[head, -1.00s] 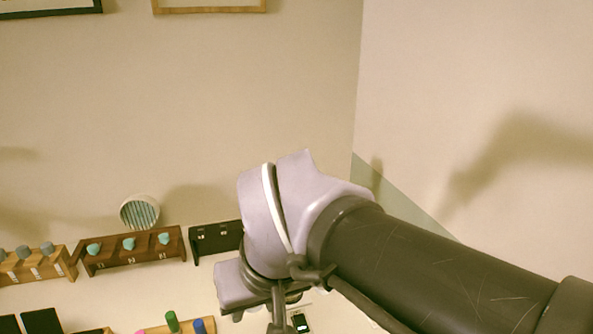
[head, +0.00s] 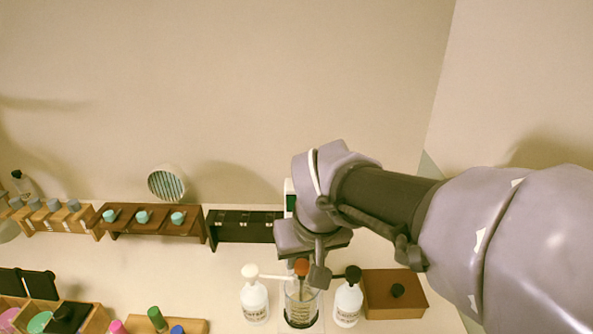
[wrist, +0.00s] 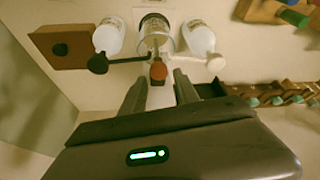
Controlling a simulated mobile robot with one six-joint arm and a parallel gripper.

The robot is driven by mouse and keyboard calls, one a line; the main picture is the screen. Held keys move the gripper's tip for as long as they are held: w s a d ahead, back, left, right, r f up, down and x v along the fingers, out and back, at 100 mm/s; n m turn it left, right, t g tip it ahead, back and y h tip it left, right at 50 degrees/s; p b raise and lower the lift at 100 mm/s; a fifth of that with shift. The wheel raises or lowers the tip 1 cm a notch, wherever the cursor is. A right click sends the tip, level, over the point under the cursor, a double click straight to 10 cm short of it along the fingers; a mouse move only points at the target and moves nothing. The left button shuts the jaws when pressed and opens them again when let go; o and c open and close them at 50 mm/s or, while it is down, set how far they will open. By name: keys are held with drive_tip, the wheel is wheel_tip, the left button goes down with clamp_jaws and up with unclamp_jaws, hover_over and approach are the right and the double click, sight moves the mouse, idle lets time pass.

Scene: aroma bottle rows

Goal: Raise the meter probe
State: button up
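The meter probe has an orange-brown cap (head: 301,267) and stands in a clear beaker (head: 301,303) below my arm. The wrist view shows the cap (wrist: 158,70) just beyond my fingertips, roughly centred between them; I see no contact. My gripper (wrist: 158,82) is open, one finger on each side. In the head view, my gripper (head: 318,270) is over the beaker's far side and partly hides the probe. A pale unit with a dark green screen (head: 290,203), probably the meter, is mostly hidden behind my wrist.
A white-capped bottle (head: 255,300) stands left of the beaker, a black-capped bottle (head: 347,302) right. Their spouts reach close to the probe. A brown box (head: 394,294) is at right. A black rack (head: 243,227) and a brown rack with teal-capped bottles (head: 150,222) stand behind.

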sight(302, 264)
drive_tip(key=shift+b+x, duration=0.55)
drive_tip(key=shift+x, duration=1.35)
clamp_jaws()
